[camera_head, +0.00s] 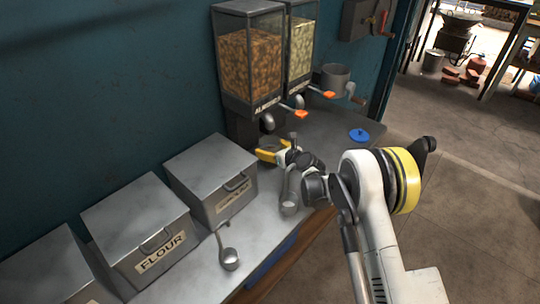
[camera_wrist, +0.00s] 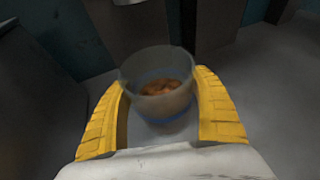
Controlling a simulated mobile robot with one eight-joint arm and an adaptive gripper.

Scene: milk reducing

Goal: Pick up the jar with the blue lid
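A clear, lidless jar (camera_wrist: 158,102) with brown nuts in its bottom and a bluish band stands between my yellow fingers in the wrist view. My gripper (camera_wrist: 160,88) has one finger against each side of the jar and appears shut on it. A flat blue lid (camera_head: 359,135) lies apart on the counter, to the right of my gripper (camera_head: 267,152) in the head view. The jar is not clearly visible in the head view. I cannot tell whether its base touches the counter.
The almond dispenser (camera_head: 250,60) and another dispenser (camera_head: 301,45) stand behind my gripper. A grey pot (camera_head: 335,78) with a crank is at the back right. Metal bins, including the flour bin (camera_head: 140,225), and a scoop (camera_head: 229,257) occupy the left of the counter (camera_head: 200,272).

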